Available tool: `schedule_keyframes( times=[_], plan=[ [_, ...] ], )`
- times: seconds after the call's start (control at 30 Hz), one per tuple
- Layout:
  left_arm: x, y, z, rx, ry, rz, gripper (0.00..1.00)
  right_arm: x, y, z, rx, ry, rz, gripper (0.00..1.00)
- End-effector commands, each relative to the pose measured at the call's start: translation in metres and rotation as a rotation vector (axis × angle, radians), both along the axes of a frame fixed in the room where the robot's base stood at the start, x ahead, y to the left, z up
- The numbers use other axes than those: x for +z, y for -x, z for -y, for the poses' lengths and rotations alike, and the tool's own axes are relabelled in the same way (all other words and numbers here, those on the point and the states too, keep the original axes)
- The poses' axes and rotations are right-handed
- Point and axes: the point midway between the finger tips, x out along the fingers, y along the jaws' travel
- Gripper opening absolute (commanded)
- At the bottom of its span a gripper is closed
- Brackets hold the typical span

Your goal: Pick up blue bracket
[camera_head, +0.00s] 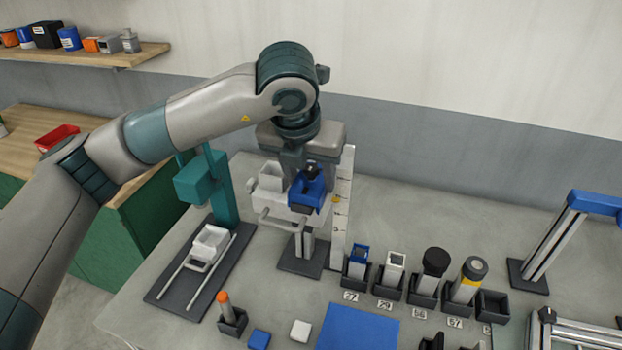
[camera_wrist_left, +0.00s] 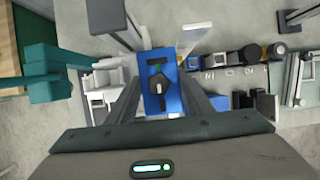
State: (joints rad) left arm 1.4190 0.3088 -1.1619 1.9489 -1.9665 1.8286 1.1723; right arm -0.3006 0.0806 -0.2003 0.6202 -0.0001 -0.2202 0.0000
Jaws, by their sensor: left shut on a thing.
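The blue bracket (camera_head: 307,193) is up at the tall stand near the middle of the head view. It also shows in the left wrist view (camera_wrist_left: 161,72), between the two fingers. My left gripper (camera_head: 309,178) reaches down from above and is shut on the blue bracket. A dark part shows at the bracket's middle. In the head view the gripper hides part of the stand, and I cannot tell whether the bracket still touches it. My right gripper is not in view.
A white bracket (camera_head: 270,178) is close left of the blue one. A white scale board (camera_head: 343,215) stands just right. A teal post stand (camera_head: 207,180) is farther left. Holders with parts, including a black-capped one (camera_head: 434,263), line the table to the right. A blue mat (camera_head: 358,328) lies in front.

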Motion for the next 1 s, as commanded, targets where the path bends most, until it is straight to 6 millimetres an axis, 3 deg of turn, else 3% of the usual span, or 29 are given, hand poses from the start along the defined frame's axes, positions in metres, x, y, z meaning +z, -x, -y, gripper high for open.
schedule_keyframes(
  times=[0.23, 0.47, 0.8, 1.0],
  plan=[
    [0.010, -0.001, 0.001, 0.000, 0.001, 0.004, 0.16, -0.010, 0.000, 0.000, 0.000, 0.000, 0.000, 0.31],
    [0.040, -0.001, 0.001, 0.000, 0.003, 0.005, 0.16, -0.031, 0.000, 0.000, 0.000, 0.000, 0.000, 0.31],
    [0.079, 0.037, 0.061, -0.004, 0.001, 0.005, 0.16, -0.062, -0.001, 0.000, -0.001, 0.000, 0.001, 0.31],
    [0.099, 0.053, 0.086, -0.001, 0.000, 0.002, 0.16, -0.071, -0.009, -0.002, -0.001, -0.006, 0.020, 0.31]
  ],
)
